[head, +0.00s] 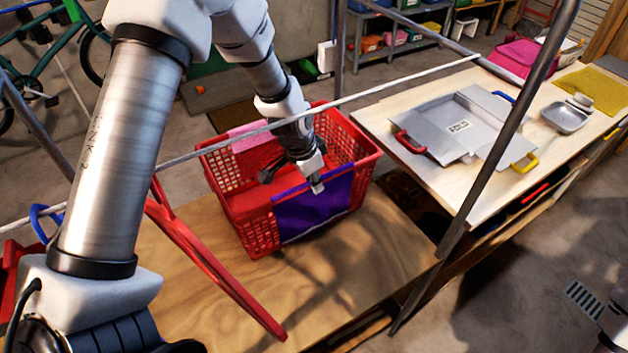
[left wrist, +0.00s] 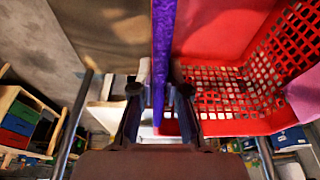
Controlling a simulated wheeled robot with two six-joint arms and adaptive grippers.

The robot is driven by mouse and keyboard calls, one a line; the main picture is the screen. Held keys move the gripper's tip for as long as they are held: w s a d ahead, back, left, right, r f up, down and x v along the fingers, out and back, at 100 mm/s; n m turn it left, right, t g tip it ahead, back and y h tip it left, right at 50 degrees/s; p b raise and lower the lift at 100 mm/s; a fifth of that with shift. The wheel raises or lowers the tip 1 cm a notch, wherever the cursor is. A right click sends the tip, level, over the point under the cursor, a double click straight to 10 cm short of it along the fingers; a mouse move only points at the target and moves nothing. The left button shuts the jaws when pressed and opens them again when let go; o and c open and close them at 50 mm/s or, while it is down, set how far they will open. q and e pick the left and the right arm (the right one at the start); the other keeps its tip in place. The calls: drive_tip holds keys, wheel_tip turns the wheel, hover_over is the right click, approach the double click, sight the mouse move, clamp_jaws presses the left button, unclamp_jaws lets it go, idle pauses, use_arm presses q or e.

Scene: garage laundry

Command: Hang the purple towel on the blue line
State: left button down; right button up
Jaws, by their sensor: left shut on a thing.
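The purple towel (head: 318,208) hangs over the near rim of the red basket (head: 240,222), with its lower part down the outside wall. My left gripper (head: 316,184) reaches down to the rim and is shut on the towel's upper edge. In the left wrist view the towel (left wrist: 163,50) shows edge-on as a thin purple strip between the fingers (left wrist: 160,92). My right gripper is not in view.
A pink cloth (head: 250,136) hangs on the basket's far rim.

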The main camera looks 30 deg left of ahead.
use_arm(q)
drive_tip(key=shift+w+d+r+p+v, duration=0.15)
drive_tip(key=shift+w+p+v, duration=0.15)
drive_tip(key=shift+p+v, duration=0.95)
drive_tip(key=shift+w+d+p+v, duration=0.25)
drive_tip(key=shift+p+v, duration=0.75)
drive_tip(key=shift+v, duration=0.55)
drive_tip(key=shift+w+d+r+p+v, duration=0.1)
drive_tip(key=shift+w+p+v, duration=0.2)
drive_tip(key=shift+p+v, duration=0.95)
